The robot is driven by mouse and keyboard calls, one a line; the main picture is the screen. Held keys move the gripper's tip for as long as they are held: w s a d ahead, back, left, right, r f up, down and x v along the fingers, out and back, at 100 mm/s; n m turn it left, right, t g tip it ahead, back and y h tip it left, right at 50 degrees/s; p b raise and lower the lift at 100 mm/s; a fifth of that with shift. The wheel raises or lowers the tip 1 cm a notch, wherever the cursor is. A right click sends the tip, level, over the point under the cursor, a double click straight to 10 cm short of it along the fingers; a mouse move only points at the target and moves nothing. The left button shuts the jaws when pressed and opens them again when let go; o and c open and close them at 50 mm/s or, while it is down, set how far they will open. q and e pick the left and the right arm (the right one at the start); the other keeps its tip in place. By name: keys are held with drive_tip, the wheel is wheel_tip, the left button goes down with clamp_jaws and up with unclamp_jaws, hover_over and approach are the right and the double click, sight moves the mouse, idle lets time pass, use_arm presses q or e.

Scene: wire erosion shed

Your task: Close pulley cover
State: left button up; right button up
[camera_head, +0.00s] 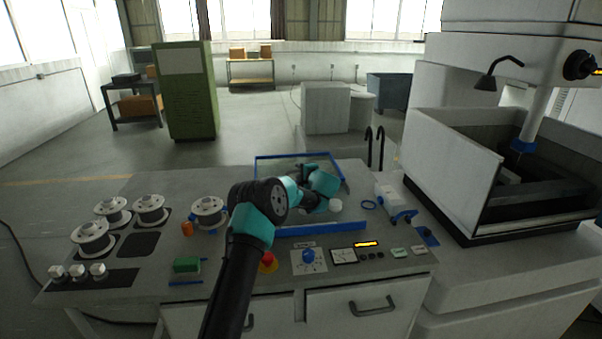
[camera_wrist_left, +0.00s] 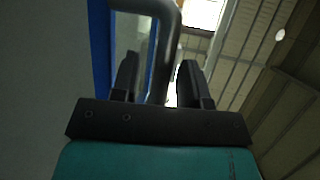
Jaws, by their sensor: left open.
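The pulley cover (camera_head: 258,170) is a clear panel in a blue frame on the bench. It looks raised at the back edge of its bay, with a blue rail (camera_head: 320,229) along the front. My left gripper (camera_head: 324,181) is over the bay, in front of the cover; its fingertips are hard to make out there. In the left wrist view, my open left gripper (camera_wrist_left: 158,78) has a dark bent bar (camera_wrist_left: 165,45) showing between its fingers. I cannot tell whether they touch it. A blue frame edge (camera_wrist_left: 101,50) is beside the left finger. My right gripper is not in view.
White spools (camera_head: 92,236) stand on the bench's left side. A red button (camera_head: 268,262), a blue knob (camera_head: 308,256) and a meter (camera_head: 344,256) line the front. The wire machine's open tank (camera_head: 455,175) is on the right. Black bent tubes (camera_head: 381,148) rise behind the bench.

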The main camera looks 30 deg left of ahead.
use_arm(q)
clamp_jaws()
idle(0.3)
drive_tip(key=shift+d, duration=0.15)
